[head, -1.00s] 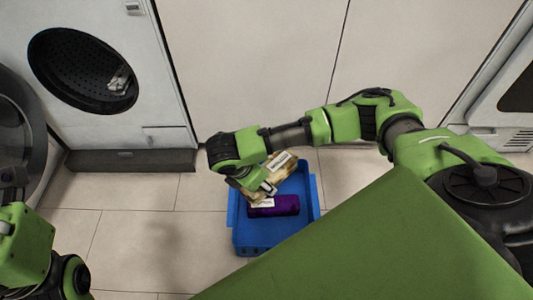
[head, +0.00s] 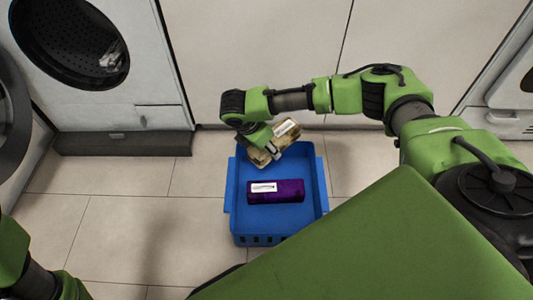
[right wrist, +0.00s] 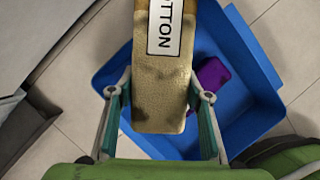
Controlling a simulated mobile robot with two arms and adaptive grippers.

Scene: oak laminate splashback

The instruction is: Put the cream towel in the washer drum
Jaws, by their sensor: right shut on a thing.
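My right gripper (head: 266,149) is shut on the cream towel (head: 284,139), a tan roll with a white label. The towel hangs above the far side of the blue basket (head: 234,212). In the right wrist view the towel (right wrist: 158,95) sits between the fingers of the gripper (right wrist: 158,94), its label reading "TTON". The washer drum (head: 62,40) is open at the upper left, and a small greyish, crumpled-looking thing (head: 112,60) shows inside it. My left gripper is out of view; only part of its arm shows at the lower left.
A purple roll with a white label (head: 290,190) lies in the blue basket. The round washer door (head: 10,120) stands open at the left edge. Tiled floor (head: 130,210) is clear between washer and basket. Pale cabinet fronts (head: 250,50) stand behind.

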